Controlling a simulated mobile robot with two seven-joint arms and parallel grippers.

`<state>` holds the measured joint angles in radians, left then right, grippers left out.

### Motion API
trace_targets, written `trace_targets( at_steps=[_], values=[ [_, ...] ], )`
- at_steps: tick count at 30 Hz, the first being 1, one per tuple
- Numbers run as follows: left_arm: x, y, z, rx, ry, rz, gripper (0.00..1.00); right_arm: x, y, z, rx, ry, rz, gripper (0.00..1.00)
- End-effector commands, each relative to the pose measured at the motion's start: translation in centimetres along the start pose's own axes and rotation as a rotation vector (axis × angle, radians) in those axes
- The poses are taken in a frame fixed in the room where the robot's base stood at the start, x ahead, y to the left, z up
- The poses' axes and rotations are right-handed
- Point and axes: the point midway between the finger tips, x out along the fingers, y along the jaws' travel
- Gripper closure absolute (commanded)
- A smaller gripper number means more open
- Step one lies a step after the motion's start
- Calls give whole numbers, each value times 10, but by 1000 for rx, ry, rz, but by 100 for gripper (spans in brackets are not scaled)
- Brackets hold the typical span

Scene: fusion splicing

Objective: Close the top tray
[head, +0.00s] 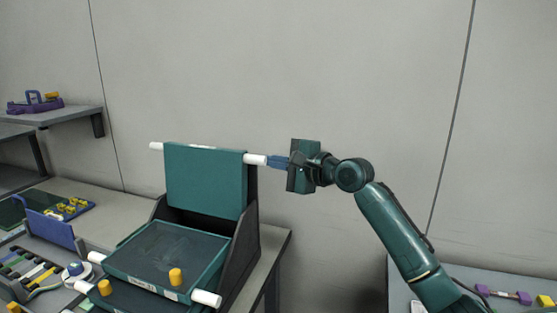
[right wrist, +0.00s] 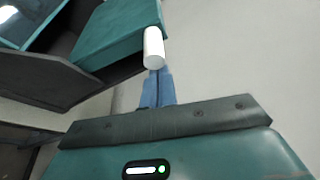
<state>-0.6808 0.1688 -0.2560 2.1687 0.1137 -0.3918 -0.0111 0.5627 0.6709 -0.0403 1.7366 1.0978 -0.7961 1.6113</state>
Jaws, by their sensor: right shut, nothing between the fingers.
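The top tray (head: 205,178) is a teal panel tilted up at the top of a dark tray rack (head: 243,240), with a white rod end sticking out at each side. My right gripper (head: 272,161) is shut, its blue fingers at the right white rod end (head: 255,160). In the right wrist view the shut fingers (right wrist: 157,88) point at the white rod end (right wrist: 154,48) and appear to meet or overlap it; touch is unclear. The teal tray (right wrist: 118,28) shows behind it. My left gripper is not in view.
A lower teal tray (head: 165,250) with yellow knobs and white rod ends sticks out below. Tools and a blue panel (head: 50,228) lie on the table at left. A wall shelf (head: 50,116) is at far left. Another table (head: 400,295) stands at right, with a floor gap between.

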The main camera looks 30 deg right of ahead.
Motion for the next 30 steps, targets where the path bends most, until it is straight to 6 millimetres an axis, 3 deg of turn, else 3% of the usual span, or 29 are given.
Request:
trace_targets(
  at_steps=[17, 30],
  values=[
    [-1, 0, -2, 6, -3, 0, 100, -3, 0, 7, -33, -1, -11, 100],
    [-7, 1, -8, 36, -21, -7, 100, -19, 9, 53, -326, -3, -112, 100]
  ],
)
